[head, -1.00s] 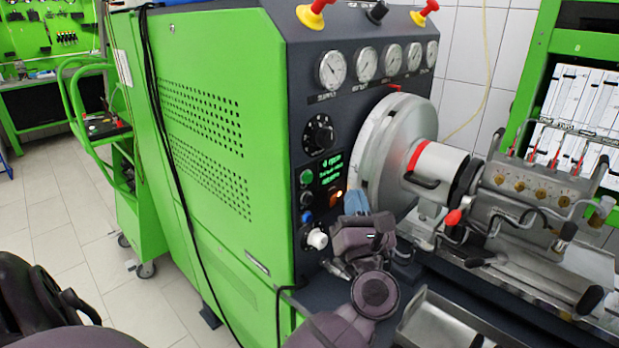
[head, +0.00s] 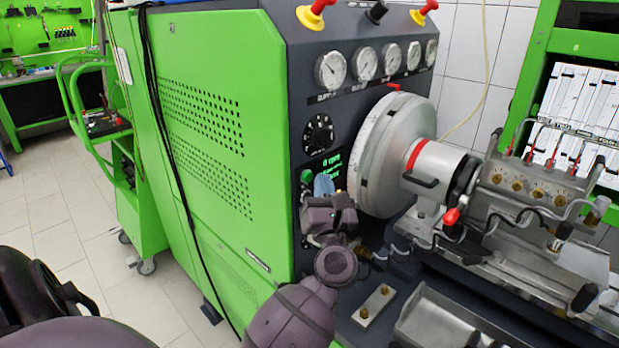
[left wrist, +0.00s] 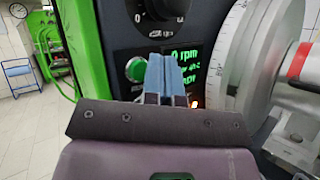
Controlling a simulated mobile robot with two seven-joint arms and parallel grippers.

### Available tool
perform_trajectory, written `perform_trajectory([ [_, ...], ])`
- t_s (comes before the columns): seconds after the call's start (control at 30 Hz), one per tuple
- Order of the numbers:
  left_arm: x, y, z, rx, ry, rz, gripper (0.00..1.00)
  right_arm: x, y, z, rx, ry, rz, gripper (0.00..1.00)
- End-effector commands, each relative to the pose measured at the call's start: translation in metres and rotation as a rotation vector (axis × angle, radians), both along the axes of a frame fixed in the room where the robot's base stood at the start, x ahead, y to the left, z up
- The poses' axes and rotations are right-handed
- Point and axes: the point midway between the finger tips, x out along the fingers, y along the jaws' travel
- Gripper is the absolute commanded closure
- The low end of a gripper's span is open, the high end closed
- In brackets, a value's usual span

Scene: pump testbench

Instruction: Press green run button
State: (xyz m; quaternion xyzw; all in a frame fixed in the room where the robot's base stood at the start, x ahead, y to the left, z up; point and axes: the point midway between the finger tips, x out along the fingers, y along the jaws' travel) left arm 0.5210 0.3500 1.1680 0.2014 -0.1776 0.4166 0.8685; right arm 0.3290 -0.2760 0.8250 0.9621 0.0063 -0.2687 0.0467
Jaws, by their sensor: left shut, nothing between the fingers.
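The round green run button (head: 306,176) sits on the dark control panel of the test bench, below the black dial. In the left wrist view the green button (left wrist: 136,69) is just left of the fingertips. My left gripper (head: 323,184) is in front of the panel, its blue fingers shut and empty. In the left wrist view the fingers (left wrist: 167,64) point toward the panel between the button and the green-lit display (left wrist: 188,62). A gap to the panel cannot be judged. The gripper hides the lower controls in the head view. My right gripper is not in view.
A large metal disc (head: 388,155) stands close to the right of my left gripper. A black knob dial (head: 318,134) and several gauges are above. A metal tray (head: 450,318) and a small plate (head: 374,305) lie below right. Open floor is left of the green cabinet (head: 205,150).

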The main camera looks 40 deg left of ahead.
Motion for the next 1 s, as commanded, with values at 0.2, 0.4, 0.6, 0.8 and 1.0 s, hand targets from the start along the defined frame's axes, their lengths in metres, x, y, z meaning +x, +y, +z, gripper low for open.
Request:
perform_trajectory([
  [0.2,0.0,0.0,-0.0001,0.0,0.0,0.0,1.0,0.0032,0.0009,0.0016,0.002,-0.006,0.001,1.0],
  [0.4,-0.0001,-0.0001,-0.0001,0.0,0.0,0.0,1.0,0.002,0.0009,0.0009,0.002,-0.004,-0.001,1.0],
  [0.6,-0.0001,-0.0001,-0.0001,0.0,0.0,0.0,1.0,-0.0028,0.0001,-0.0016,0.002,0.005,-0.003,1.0],
  [0.8,-0.0001,-0.0002,0.0,0.0,0.0,0.0,1.0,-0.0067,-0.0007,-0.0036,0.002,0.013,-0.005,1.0],
  [1.0,-0.0001,-0.0002,0.0,0.0,0.0,0.0,1.0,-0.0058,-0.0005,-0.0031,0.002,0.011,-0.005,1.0],
])
